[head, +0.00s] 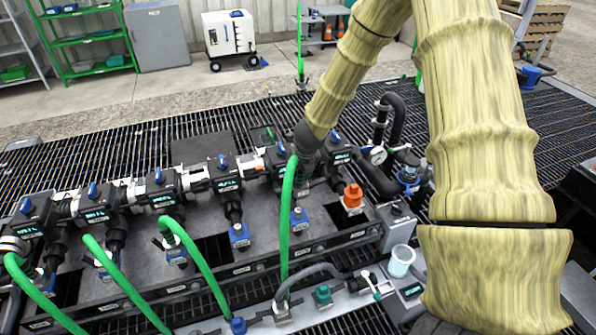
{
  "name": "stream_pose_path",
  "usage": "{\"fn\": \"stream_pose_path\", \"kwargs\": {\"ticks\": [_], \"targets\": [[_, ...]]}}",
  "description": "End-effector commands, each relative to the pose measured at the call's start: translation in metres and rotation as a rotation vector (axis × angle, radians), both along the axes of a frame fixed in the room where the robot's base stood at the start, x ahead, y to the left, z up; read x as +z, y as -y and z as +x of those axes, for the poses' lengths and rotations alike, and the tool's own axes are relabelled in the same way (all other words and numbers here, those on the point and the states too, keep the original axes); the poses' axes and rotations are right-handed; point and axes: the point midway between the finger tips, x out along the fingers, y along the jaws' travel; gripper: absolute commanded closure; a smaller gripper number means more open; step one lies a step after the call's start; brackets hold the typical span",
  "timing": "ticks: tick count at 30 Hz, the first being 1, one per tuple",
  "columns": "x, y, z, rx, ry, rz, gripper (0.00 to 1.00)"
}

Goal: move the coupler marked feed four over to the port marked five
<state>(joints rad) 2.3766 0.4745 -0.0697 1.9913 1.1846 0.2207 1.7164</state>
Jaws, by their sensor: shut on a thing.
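My gripper (307,150) is the dark end of my sleeved arm, above the right part of the manifold (262,257). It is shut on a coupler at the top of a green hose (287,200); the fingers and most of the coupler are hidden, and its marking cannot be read. The hose runs down from the gripper past the front of the manifold. Blue fittings with small labels stand along the manifold, one (299,220) below the gripper and another (239,236) to its left. An orange-capped fitting (352,196) stands to the right. I cannot tell which port is five.
More green hoses (198,262) arch across the left of the manifold. A row of valve blocks with lit displays (227,185) stands behind the ports. A grey front rail (340,308) carries a teal fitting (322,294), a grey hose and a white cup (400,261). Dark grating lies behind.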

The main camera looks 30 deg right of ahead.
Motion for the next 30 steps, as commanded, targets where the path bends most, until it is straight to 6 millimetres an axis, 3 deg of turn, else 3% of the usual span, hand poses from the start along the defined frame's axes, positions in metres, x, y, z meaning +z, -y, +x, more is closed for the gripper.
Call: {"fn": "stream_pose_path", "kwargs": {"ticks": [30], "targets": [[-0.053, -0.002, 0.001, 0.003, 0.001, 0.000, 1.00]]}}
